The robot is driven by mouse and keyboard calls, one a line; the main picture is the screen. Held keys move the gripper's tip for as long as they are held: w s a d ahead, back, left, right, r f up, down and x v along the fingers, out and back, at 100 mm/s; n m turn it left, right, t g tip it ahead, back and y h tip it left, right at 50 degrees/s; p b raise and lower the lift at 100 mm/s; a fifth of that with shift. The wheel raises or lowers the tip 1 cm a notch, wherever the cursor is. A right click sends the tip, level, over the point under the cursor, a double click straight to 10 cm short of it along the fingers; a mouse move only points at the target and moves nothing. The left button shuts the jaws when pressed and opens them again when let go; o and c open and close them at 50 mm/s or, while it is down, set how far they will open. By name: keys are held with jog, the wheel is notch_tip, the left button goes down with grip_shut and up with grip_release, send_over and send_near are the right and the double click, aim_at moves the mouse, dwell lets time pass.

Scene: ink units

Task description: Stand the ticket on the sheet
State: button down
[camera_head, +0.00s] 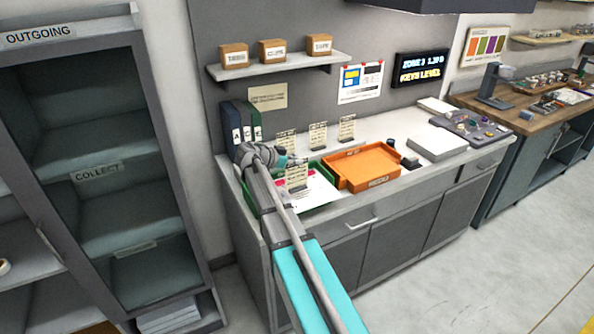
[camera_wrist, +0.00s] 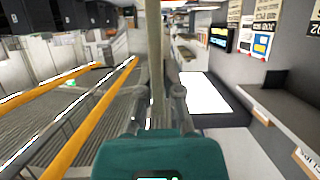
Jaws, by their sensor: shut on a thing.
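The ticket (camera_head: 297,177) is a small beige card with printed lines, upright in the head view. My gripper (camera_head: 291,162) is shut on it near its top edge. In the wrist view the ticket (camera_wrist: 156,60) shows nearly edge-on as a tall thin strip between the fingers of my gripper (camera_wrist: 157,102). The sheet (camera_head: 318,192) is white with a pink mark and lies in a green tray (camera_head: 333,203). The ticket appears in front of the sheet's left part. I cannot tell whether its lower edge touches the sheet.
An orange tray (camera_head: 378,184) stands right of the green tray. Similar cards (camera_head: 318,136) stand along the back of the counter. Dark binders (camera_head: 240,122) are at the left. A white block (camera_head: 437,144) lies farther right. A shelf (camera_head: 285,66) with boxes hangs above.

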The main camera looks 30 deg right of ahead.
aim_at(297, 186)
jog(key=shift+f+b, duration=1.3)
jog(key=shift+f, duration=0.45)
jog(key=c, duration=0.8)
grip_release()
jog(key=shift+r, duration=0.25)
jog(key=shift+a+r, duration=0.15)
jog(key=shift+a, duration=0.1)
jog(key=p+v, duration=0.4)
jog(key=v, duration=0.7)
jog(key=shift+a+p, duration=0.25)
jog(key=shift+p, duration=0.1)
